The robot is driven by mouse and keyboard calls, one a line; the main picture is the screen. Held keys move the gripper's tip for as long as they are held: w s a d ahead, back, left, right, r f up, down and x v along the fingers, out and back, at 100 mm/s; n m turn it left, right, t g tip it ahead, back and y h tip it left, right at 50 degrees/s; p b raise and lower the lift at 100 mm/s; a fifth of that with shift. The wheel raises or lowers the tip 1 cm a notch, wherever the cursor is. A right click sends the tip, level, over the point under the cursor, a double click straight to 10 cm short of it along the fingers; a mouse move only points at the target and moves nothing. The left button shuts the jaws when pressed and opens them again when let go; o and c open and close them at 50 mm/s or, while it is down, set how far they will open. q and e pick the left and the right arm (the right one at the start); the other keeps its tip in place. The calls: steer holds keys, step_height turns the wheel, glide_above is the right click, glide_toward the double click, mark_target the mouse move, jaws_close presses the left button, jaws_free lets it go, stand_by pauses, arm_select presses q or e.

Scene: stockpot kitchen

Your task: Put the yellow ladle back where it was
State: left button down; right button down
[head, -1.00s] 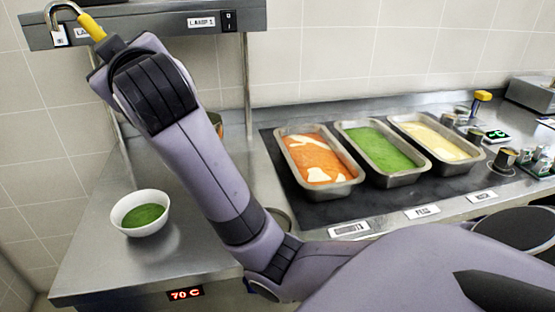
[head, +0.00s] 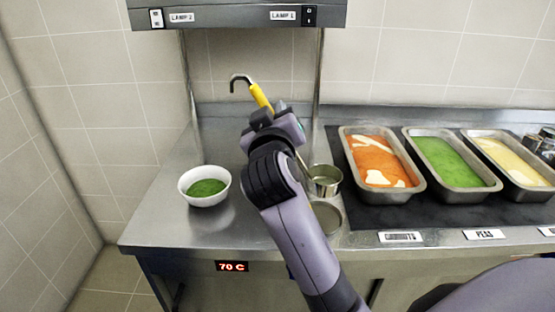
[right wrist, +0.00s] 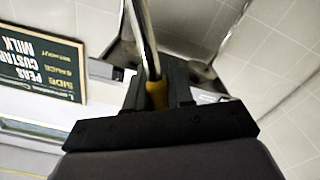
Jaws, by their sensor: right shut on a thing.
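The yellow ladle (head: 261,97) has a dark hook at its top end, a yellow handle and a thin metal rod. My right gripper (head: 272,116) is shut on the handle and holds the ladle above the counter, below the lamp shelf. A metal cup (head: 324,181), apparently the ladle's bowl, shows to the right of my wrist, at the lower end of the rod. In the right wrist view, the yellow handle (right wrist: 157,93) sits between the fingers, with the rod running up out of the picture. My left gripper is not in view.
A white bowl of green soup (head: 206,187) stands on the steel counter (head: 170,232) at left. Trays of orange (head: 378,160), green (head: 450,160) and pale yellow food (head: 515,158) stand at right. A round metal rim (head: 327,215) lies at the counter's front. The lamp shelf (head: 235,14) hangs above.

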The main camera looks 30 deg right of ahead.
step_height(320, 180, down, 9)
steer(key=shift+b, duration=0.4)
steer(key=shift+f, duration=0.2)
steer(key=c, duration=1)
jaws_free()
